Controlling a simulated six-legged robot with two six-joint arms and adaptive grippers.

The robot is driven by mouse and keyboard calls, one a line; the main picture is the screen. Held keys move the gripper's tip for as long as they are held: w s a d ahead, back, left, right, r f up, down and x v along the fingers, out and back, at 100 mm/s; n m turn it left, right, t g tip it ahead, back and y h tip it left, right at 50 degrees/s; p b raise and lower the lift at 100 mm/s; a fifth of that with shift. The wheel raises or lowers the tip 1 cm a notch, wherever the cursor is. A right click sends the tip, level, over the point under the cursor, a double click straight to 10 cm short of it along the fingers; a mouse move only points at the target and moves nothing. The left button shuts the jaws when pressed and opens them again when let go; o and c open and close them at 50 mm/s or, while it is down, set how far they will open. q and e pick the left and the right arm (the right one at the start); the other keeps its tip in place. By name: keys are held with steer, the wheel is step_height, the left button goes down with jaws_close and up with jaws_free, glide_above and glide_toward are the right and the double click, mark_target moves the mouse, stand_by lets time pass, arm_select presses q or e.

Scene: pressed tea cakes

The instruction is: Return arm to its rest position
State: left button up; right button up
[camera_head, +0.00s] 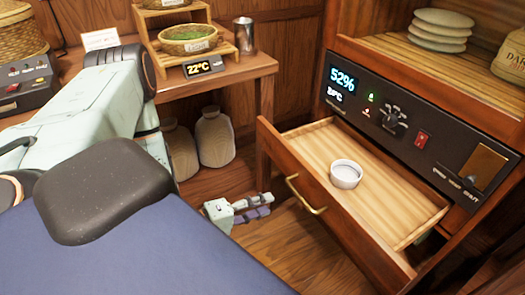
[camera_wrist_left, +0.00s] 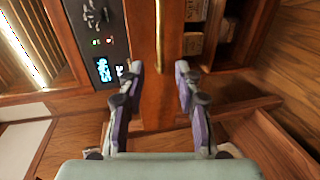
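My left arm (camera_head: 95,115) comes in from the left in the head view and reaches over the floor. Its left gripper (camera_head: 266,202) is low, just left of the open drawer's front (camera_head: 325,205), apart from the brass handle (camera_head: 303,195). In the left wrist view the gripper (camera_wrist_left: 160,68) has its two purple-sided fingers spread with nothing held between them. The wooden drawer front (camera_wrist_left: 157,95) and the handle (camera_wrist_left: 158,35) show beyond and between the fingers. My right gripper is in neither view.
The drawer stands pulled out with a small white cup (camera_head: 346,174) inside. A control panel (camera_head: 420,130) sits above it. A side table (camera_head: 215,75) holds a wooden stand and a metal cup (camera_head: 244,36). Pale jars (camera_head: 214,137) stand below.

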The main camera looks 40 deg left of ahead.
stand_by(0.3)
arm_select(q)
steer(key=s+d+f+m+g+y, duration=0.2)
steer(key=s+f+m+g, duration=0.35)
steer(key=f, duration=0.35)
steer(key=s+d+m+g+y, duration=0.1)
steer(key=s+d+m+g, duration=0.1)
steer(key=s+m+g, duration=0.2)
steer(key=s+d+m+g+y, duration=0.2)
steer(key=s+d+m+g, duration=0.1)
steer(key=s, duration=0.6)
steer(key=shift+s+d+f+m+g, duration=0.2)
steer(key=shift+m+g, duration=0.35)
steer(key=shift+g, duration=0.5)
steer(key=shift+d+f, duration=0.1)
